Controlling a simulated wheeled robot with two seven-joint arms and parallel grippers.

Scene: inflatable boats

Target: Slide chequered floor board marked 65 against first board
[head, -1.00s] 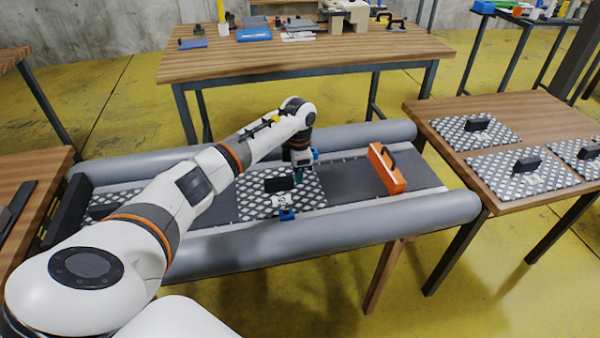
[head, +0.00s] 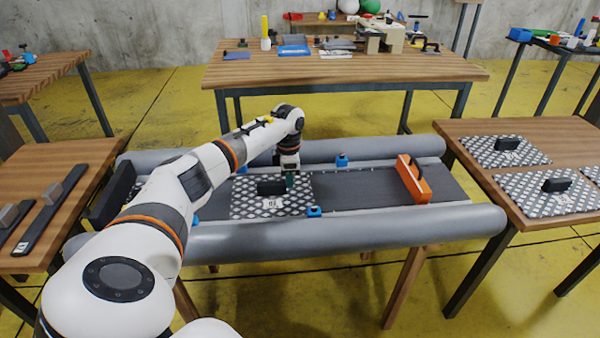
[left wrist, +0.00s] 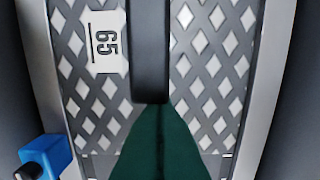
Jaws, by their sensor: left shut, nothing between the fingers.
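The chequered board marked 65 (head: 243,206) lies flat on the dark floor of the grey inflatable boat (head: 350,235). It has an upright black handle (head: 271,187) and a white label; the number reads 65 in the left wrist view (left wrist: 106,43). My left gripper (head: 290,180), with green fingers, is down at the right side of the handle. It is shut and empty, and its fingertips meet the handle's side in the left wrist view (left wrist: 160,108). A little of another chequered board (head: 138,188) shows at the boat's left end; my left arm hides the gap between them.
An orange block with a black handle (head: 412,180) stands on the boat's right part. Blue clips (head: 314,211) sit along both tubes. More chequered boards (head: 505,152) lie on the right table. Bare floor lies between the board and the orange block.

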